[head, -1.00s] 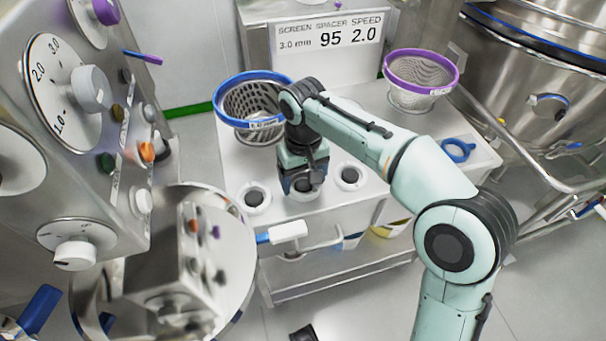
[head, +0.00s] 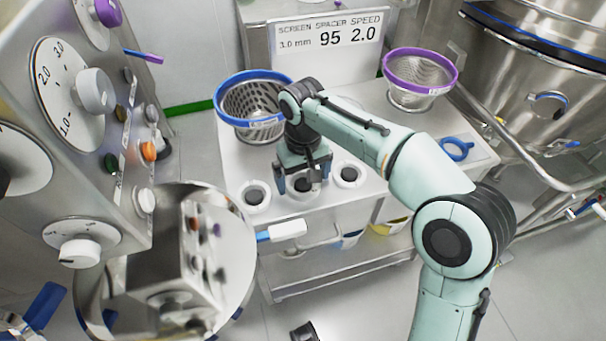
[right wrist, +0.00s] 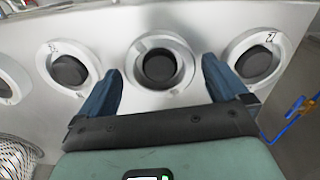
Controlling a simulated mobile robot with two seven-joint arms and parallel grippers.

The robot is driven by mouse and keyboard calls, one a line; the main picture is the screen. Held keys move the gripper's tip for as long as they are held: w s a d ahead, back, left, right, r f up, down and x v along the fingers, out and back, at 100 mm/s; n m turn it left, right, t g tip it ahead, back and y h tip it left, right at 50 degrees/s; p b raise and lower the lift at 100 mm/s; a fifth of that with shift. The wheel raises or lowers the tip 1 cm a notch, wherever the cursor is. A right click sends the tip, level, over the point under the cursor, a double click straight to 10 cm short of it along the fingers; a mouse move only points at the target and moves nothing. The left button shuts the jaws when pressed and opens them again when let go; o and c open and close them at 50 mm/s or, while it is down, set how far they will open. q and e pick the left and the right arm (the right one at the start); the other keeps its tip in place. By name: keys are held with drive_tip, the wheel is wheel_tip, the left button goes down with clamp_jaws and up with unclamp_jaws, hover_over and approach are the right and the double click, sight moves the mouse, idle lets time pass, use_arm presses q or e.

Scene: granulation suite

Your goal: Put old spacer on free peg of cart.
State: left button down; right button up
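The cart (head: 235,172) carries a row of white ring spacers around dark pegs. A left spacer (head: 254,197) and a right spacer (head: 348,175) show in the head view. My right gripper (head: 302,192) hangs over the middle spacer, which it mostly hides there. In the right wrist view my right gripper (right wrist: 160,85) is open, its blue fingers apart on either side of the middle spacer (right wrist: 138,48), which sits around its peg. Further ringed pegs lie to both sides, one cut off at the left edge. Which spacer is the old one I cannot tell. My left gripper is out of view.
A blue-rimmed basket (head: 250,108) stands close behind my right gripper, and a purple-rimmed basket (head: 420,80) farther right. A blue ring (head: 457,150) lies on the cart's right part. A control panel (head: 80,150) stands at left, and a steel vessel (head: 545,70) at back right.

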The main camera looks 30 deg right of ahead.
wheel_tip(320, 180, up, 8)
drive_tip(key=p, duration=0.3)
wheel_tip(320, 180, up, 5)
drive_tip(key=p, duration=0.2)
hover_over(303, 183)
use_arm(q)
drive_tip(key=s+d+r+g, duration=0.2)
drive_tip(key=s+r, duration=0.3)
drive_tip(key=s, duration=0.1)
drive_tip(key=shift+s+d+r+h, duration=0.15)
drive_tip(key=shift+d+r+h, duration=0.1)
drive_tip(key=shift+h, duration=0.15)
use_arm(e)
drive_tip(key=shift+r, duration=0.2)
drive_tip(key=shift+f, duration=0.1)
